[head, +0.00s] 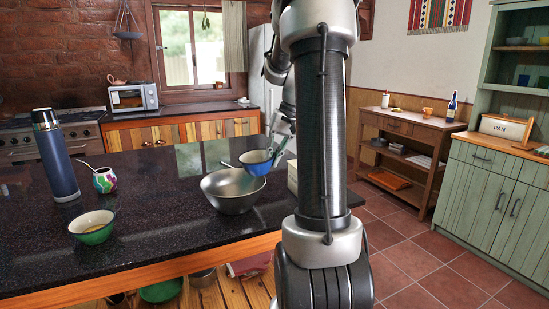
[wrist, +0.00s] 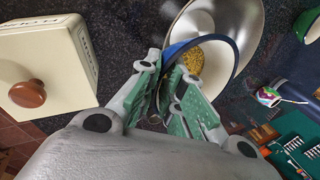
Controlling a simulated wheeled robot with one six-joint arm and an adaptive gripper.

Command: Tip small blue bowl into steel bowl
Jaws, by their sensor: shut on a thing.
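The small blue bowl (head: 257,161) is held up at the back right rim of the steel bowl (head: 233,195), which stands on the dark counter. My gripper (head: 279,150) is shut on the blue bowl's rim. In the wrist view my gripper (wrist: 178,100) pinches the edge of the blue bowl (wrist: 226,48). Yellow grainy contents (wrist: 208,62) lie inside it. The steel bowl (wrist: 262,18) shows behind and partly under it. The blue bowl looks close to level in the head view. The inside of the steel bowl is partly hidden by it.
A cream box with a brown knob (wrist: 40,75) stands close beside my gripper. A green bowl (head: 92,228), a patterned mate cup (head: 105,180) and a blue flask (head: 56,160) stand at the counter's left. The counter (head: 150,215) between is clear.

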